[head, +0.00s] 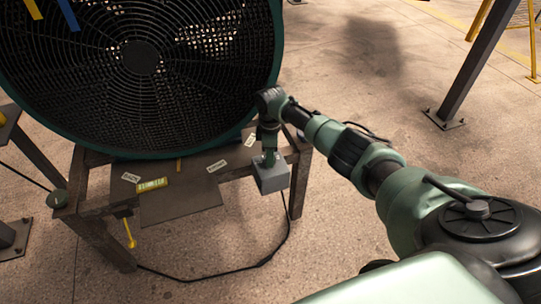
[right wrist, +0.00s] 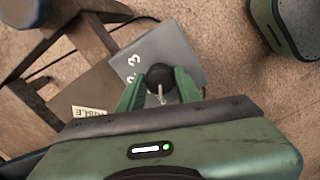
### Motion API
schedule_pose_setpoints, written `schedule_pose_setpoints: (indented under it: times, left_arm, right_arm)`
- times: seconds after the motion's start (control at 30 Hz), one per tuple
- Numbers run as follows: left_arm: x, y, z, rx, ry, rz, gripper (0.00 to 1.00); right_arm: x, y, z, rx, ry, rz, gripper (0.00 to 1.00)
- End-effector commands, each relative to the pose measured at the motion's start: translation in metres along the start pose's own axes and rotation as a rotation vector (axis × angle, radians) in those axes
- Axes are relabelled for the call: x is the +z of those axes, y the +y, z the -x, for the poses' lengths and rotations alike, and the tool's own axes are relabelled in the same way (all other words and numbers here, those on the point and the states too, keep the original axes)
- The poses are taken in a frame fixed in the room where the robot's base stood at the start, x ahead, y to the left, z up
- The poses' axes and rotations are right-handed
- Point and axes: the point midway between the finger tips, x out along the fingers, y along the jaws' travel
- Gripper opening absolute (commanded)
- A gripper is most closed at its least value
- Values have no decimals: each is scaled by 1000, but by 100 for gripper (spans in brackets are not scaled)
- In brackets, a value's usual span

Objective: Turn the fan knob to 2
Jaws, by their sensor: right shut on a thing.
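The large fan (head: 140,60) with a dark round grille stands on a metal frame. A grey control box (head: 270,178) is at the frame's right end; it also shows in the right wrist view (right wrist: 183,52). The black fan knob (right wrist: 160,76) is on the box's face, with a pale mark on its near side. Printed numbers show left of the knob, among them what looks like a 3. My right gripper (head: 269,158) is at the box, and in the right wrist view its green fingers (right wrist: 160,90) are shut on the knob. My left gripper is not in view.
The fan's metal frame (head: 88,200) carries several white labels and a yellow one. A dark cable (head: 215,274) lies on the floor below it. A metal post (head: 470,70) stands at the right. Open floor lies between frame and post.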

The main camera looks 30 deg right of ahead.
Motion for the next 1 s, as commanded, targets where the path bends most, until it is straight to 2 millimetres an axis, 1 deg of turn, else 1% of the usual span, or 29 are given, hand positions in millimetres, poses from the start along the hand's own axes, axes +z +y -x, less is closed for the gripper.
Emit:
schedule_pose_setpoints:
  times: [0.17, 0.37, 0.57, 1.0]
  left_arm:
    - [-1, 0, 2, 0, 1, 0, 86]
    - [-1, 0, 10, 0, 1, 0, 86]
    - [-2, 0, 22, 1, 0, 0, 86]
    - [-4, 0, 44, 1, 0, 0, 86]
  right_arm:
    - [0, 0, 1, 0, 0, -22, 0]
    - [0, 0, 2, -1, 0, -108, 0]
    - [0, -1, 3, -3, 0, -263, 0]
    - [0, 0, 2, -2, 0, -681, 0]
